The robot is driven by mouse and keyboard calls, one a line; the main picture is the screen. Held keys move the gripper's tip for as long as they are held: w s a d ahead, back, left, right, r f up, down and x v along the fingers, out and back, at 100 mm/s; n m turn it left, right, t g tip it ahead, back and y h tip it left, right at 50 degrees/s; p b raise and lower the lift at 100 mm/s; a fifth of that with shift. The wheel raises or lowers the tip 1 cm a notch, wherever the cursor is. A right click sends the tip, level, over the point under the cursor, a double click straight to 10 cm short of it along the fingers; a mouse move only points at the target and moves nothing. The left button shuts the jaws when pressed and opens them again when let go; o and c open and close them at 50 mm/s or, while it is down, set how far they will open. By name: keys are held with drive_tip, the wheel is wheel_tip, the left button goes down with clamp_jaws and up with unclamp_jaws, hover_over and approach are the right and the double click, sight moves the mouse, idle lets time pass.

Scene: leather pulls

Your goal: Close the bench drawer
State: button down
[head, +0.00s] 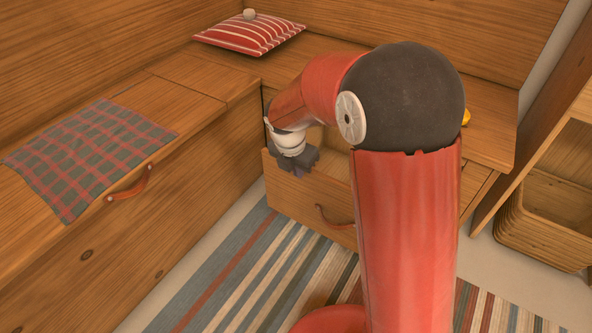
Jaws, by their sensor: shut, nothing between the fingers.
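The bench drawer (290,190) is a wooden drawer under the back bench, and it stands pulled out. Its front has a leather pull (330,217). Part of its inside shows behind the front; its right part is hidden by my red arm. My gripper (299,171) is shut and points down near the top edge of the drawer front, toward its left end. I cannot tell whether it touches the drawer. The arm hides much of the bench behind.
A second bench (190,165) at the left has a leather pull (130,184) and a plaid cloth (90,155). A striped cushion (248,33) with a small round object lies in the corner. A basket (545,225) stands at the right. A striped rug (230,280) covers the floor.

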drive_tip(key=w+d+p, duration=0.9)
drive_tip(key=w+d, duration=0.1)
drive_tip(key=w, duration=0.4)
drive_tip(key=shift+w+d, duration=0.25)
drive_tip(key=shift+d, duration=0.05)
